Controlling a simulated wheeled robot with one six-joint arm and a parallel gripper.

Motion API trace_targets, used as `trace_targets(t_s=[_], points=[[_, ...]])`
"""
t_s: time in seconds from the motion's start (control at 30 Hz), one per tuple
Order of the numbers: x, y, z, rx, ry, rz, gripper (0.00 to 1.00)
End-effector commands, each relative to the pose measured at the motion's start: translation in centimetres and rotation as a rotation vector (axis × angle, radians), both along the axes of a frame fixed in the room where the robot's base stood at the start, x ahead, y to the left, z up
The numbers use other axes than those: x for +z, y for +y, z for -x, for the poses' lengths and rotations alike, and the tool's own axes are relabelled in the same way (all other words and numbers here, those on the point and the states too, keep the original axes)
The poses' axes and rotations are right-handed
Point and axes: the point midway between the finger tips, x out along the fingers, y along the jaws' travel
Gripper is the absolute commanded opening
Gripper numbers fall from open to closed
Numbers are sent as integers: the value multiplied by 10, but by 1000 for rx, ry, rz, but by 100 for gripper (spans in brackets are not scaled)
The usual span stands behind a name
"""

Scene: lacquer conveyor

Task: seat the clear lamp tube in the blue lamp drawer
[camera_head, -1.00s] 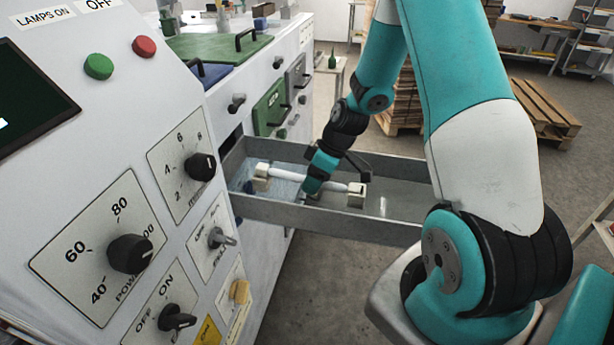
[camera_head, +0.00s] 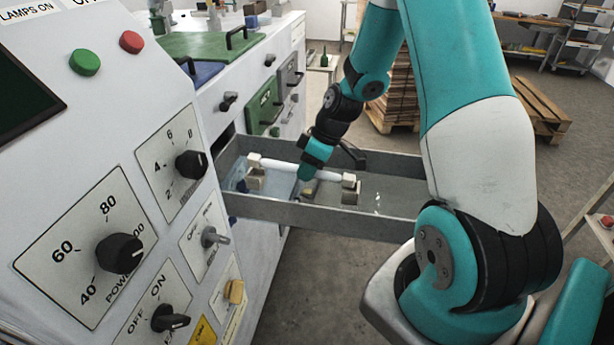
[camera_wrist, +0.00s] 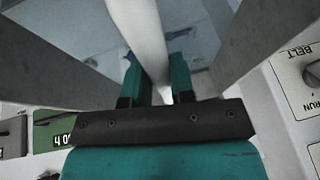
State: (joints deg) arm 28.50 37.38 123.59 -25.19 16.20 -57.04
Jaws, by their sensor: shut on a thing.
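A whitish lamp tube (camera_head: 305,170) lies lengthwise above an open grey metal drawer (camera_head: 300,214), with pale caps at both ends. My gripper (camera_head: 304,177) is shut on the tube near its middle. In the wrist view the tube (camera_wrist: 143,35) passes between the teal fingers (camera_wrist: 158,80). The left lamp holder (camera_head: 256,181) and right lamp holder (camera_head: 350,194) stand in the drawer. The tube's ends show over these holders, apparently raised slightly above them; exact contact is unclear. The drawer floor looks bluish at the left.
The control panel with its power knob (camera_head: 120,250) stands close at the left. A green drawer front (camera_head: 264,107) and a blue cover (camera_head: 203,73) lie beyond the open drawer. A pallet (camera_head: 535,110) is at the back right. The floor (camera_head: 330,275) in front is clear.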

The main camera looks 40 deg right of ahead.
Motion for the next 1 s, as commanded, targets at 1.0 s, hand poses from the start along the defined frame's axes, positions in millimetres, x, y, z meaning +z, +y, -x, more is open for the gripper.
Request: trace_targets(t_s=[1.0], points=[[125,-1,-11,-11,36,-11,0]])
